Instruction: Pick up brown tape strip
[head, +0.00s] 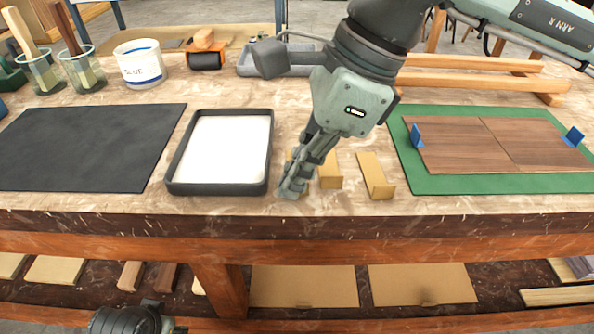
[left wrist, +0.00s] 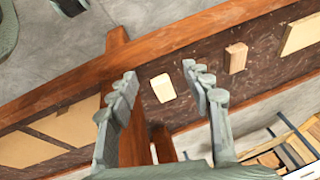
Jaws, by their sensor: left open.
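Brown tape strips lie bent near the front edge of the bench. One strip (head: 377,177) is clear to the right of my right gripper (head: 293,186). A second strip (head: 330,171) is just right of its fingers. A sliver of tan behind the fingers may be a third strip, mostly hidden. The right gripper points down close to the bench top; its fingers overlap side-on, so their gap is hidden. My left gripper (left wrist: 160,76) is open and empty in the left wrist view, facing the lower shelf, away from the strips.
A black-rimmed tray (head: 175,187) with a white inside is left of the right gripper. A green mat (head: 440,184) with wooden boards (head: 470,140) lies right. A black mat (head: 80,145), glue tub (head: 139,65) and brush cups (head: 82,70) are left. A cream block (left wrist: 162,88) lies on the lower shelf.

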